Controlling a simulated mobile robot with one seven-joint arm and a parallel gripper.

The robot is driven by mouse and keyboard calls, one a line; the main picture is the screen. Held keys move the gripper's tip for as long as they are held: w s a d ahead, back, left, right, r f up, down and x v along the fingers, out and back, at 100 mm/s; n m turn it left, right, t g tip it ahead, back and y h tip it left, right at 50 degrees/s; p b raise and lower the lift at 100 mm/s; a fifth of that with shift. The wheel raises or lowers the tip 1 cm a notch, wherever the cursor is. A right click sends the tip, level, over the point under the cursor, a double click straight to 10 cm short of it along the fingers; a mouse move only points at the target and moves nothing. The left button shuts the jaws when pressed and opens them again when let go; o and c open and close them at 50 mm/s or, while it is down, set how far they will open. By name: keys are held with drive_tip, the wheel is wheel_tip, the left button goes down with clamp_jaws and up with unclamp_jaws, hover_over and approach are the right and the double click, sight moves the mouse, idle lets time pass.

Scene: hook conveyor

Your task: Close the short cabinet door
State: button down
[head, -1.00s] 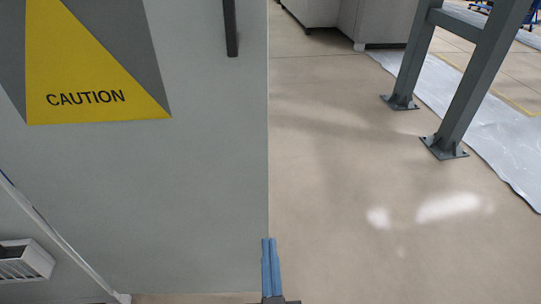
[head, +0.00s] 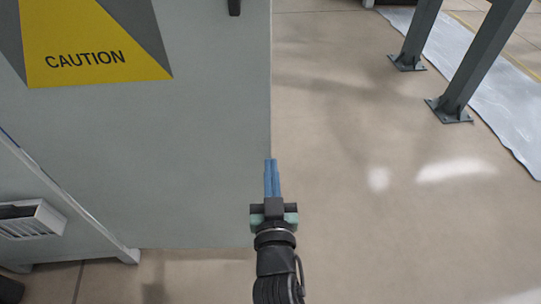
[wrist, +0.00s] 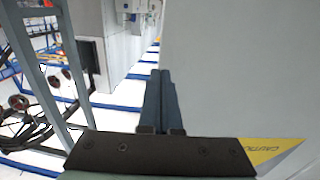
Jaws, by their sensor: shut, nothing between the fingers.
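The grey cabinet door (head: 160,170) stands open in the head view, with a yellow CAUTION sign (head: 90,62) and a dark handle (head: 234,7) at the top. My gripper (head: 271,162) has its blue fingers together and empty, at the door's right edge near the lower part. Whether the fingers touch the door cannot be told. In the wrist view the door (wrist: 240,70) fills the right side, and the fingertips (wrist: 161,72) point along its edge. The cabinet body (head: 60,215) with a white vent (head: 30,220) shows at lower left.
Grey metal posts (head: 455,90) with bolted feet stand at upper right, beside a pale floor strip (head: 490,95). The floor (head: 400,230) right of the door is clear.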

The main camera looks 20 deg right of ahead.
sight(270, 145)
drive_tip(key=shift+x, duration=1.9)
